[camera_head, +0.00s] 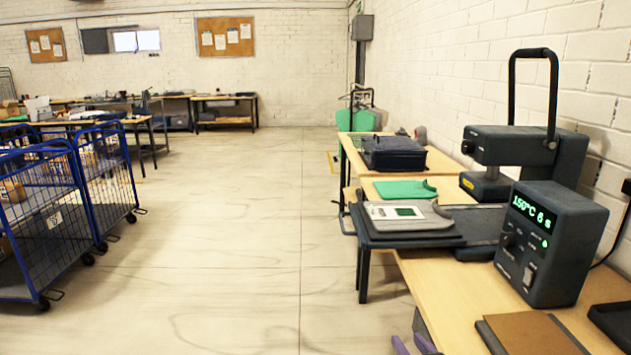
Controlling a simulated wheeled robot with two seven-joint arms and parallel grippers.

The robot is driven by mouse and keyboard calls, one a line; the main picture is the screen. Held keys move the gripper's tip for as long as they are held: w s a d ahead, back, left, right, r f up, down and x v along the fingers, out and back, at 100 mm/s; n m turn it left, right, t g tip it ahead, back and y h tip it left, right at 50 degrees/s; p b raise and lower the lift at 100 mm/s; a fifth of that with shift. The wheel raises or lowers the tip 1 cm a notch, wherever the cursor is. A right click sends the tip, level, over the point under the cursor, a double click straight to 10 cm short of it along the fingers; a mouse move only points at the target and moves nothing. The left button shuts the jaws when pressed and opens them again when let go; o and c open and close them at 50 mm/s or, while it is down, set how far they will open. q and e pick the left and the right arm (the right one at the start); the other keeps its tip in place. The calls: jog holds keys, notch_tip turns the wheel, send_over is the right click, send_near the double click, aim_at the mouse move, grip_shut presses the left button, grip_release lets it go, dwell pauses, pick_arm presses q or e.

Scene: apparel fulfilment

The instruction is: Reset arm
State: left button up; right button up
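The tips of my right gripper (412,346) show at the bottom edge, beside the near table's left edge. Two purple-grey fingertips stand apart with a gap between them, and nothing shows in the gap. The rest of the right arm is out of the picture. My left gripper and arm are not in view.
A wooden table (450,301) on the right bears a heat press (508,147), a control box (552,243) reading 150°C, and a brown board (532,334). A grey garment (408,216) lies on the press's dark platen. Blue cage trolleys (75,180) stand left. Middle floor is clear.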

jog(key=s+f+g, duration=0.2)
jog(key=s+f, duration=0.9)
jog(key=s, duration=0.3)
jog(key=s+a+f+n+g+y, duration=0.1)
jog(key=s+f+g, duration=0.2)
jog(key=s+f, duration=0.9)
jog(key=s, duration=0.3)
jog(key=shift+a, duration=0.25)
